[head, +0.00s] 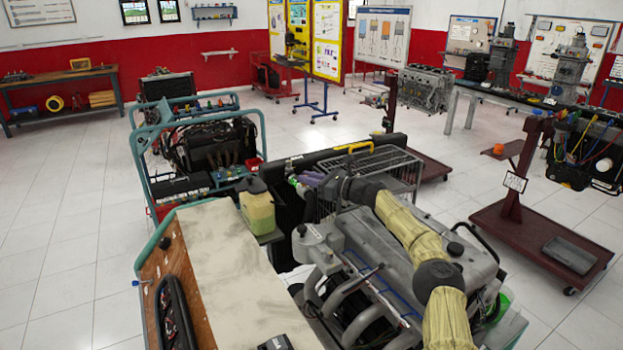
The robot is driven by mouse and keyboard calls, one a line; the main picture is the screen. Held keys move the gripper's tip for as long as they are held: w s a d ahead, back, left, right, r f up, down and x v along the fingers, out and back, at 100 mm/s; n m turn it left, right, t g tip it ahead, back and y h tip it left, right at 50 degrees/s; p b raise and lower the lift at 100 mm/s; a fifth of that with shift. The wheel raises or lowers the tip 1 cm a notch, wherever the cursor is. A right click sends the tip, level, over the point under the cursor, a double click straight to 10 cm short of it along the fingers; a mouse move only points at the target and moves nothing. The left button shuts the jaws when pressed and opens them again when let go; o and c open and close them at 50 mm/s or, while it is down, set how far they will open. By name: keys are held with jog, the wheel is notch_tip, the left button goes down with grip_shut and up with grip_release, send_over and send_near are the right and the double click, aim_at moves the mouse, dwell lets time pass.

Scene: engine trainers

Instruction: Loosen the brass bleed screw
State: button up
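I cannot make out the brass bleed screw in the head view; it is too small or hidden. The grey engine (378,245) with its curved intake pipes stands in the lower middle, below my arm. My arm, in a pale yellow sleeve, reaches over the engine from the lower right toward the black radiator. My gripper (297,184) is at the far end of the arm, near the radiator's upper left edge, beside small purple and green parts. It is too small in the picture to see whether its fingers are open or whether they touch anything.
A black radiator (286,215) stands behind the engine. A yellowish fluid tank (257,207) stands left of it, next to a wooden panel (176,262) with a pale top. A teal-framed engine trainer (205,145) is behind. White tiled floor (60,230) is clear at left.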

jog(key=o, duration=0.4)
jog(key=shift+w+d, duration=0.15)
jog(key=shift+w, duration=0.05)
jog(key=shift+s, duration=0.1)
jog(key=shift+d, duration=0.1)
jog(key=b+v, duration=0.4)
jog(key=v, duration=1.2)
jog(key=shift+s, duration=0.25)
jog(key=shift+s+d, duration=0.15)
jog(key=shift+d, duration=0.35)
jog(key=shift+c, duration=0.3)
